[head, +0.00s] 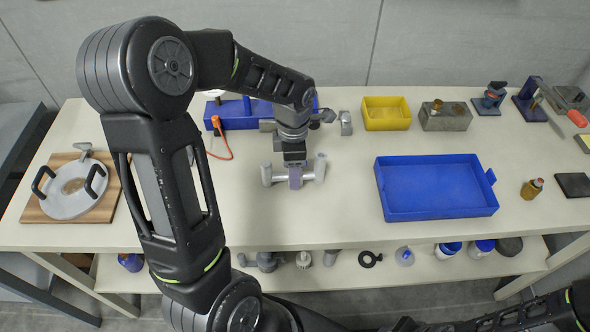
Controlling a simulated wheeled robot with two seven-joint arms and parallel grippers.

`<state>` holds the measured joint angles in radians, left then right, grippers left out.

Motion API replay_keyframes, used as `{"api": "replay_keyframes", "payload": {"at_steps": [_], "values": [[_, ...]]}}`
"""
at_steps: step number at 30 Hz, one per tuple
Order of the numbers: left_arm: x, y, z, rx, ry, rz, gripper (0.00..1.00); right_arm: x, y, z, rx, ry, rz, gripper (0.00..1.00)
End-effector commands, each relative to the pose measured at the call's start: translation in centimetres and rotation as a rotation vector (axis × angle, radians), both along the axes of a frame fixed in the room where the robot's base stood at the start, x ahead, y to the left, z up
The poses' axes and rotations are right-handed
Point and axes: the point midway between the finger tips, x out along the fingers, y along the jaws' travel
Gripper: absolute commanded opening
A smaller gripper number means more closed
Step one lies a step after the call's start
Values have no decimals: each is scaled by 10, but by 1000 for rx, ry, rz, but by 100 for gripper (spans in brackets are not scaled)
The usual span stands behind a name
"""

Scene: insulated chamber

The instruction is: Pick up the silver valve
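My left gripper (294,172) hangs over the bare middle of the table, below the black wrist. Its two pale grey fingers look spread apart at the ends of a crossbar. A purple-grey part sits between them, and I cannot tell whether it belongs to the gripper. A small silver metal piece (346,123), which looks like the silver valve, stands on the table right of the wrist, behind and right of the gripper and apart from it. My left arm hides part of the table behind the wrist. My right gripper is not in view; only part of that arm shows at bottom right.
A blue tray (437,216) and yellow bin (387,124) stand to the right. A grey block (446,123) is beside the bin. A blue bin (236,123) with an orange-handled tool (219,144) is behind my arm. A wooden board (44,205) lies left. A lower shelf holds several parts.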

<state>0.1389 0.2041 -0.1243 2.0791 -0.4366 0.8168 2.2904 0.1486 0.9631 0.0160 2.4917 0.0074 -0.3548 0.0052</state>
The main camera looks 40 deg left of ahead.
Motion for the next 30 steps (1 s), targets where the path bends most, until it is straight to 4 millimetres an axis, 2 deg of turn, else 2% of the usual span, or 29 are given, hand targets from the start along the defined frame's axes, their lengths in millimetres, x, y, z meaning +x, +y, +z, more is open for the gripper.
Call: {"api": "replay_keyframes", "payload": {"at_steps": [4,20,30], "values": [[0,0,-9,-1,-1,0,58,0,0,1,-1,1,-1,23],[0,0,-8,-1,-1,0,58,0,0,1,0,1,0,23],[0,0,-8,-1,-1,0,32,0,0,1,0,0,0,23]]}}
